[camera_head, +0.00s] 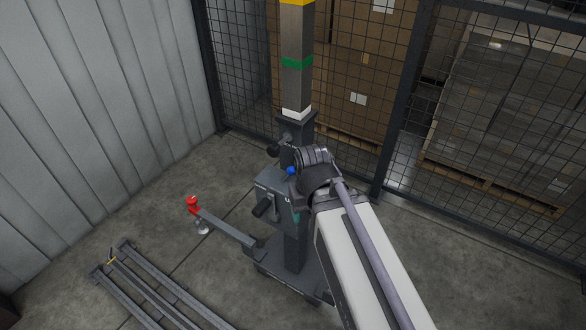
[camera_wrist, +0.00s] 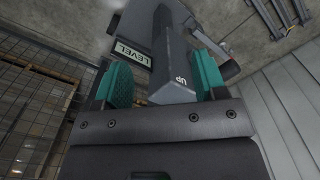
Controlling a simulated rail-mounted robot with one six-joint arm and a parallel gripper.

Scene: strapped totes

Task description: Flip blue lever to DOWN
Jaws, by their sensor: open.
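A blue ball knob (camera_head: 292,170), which looks like the blue lever's end, shows on the dark grey post unit (camera_head: 272,187) in the head view, just left of my arm. The lever's shaft cannot be made out, and no blue shows in the wrist view. My gripper (camera_wrist: 163,78) is open, with teal pads on both sides. A dark grey block (camera_wrist: 172,50) marked "UP" shows between the pads; I cannot tell whether they touch it. In the head view my arm hides most of the gripper; a bit of teal shows beside the post.
A plate marked LEVEL (camera_wrist: 131,53) is by the left pad. A red knob (camera_head: 192,204) tops a foot on an outrigger at left. Metal rails (camera_head: 150,290) lie on the floor. Mesh fencing (camera_head: 235,60) stands behind the post, a corrugated wall (camera_head: 90,110) at left.

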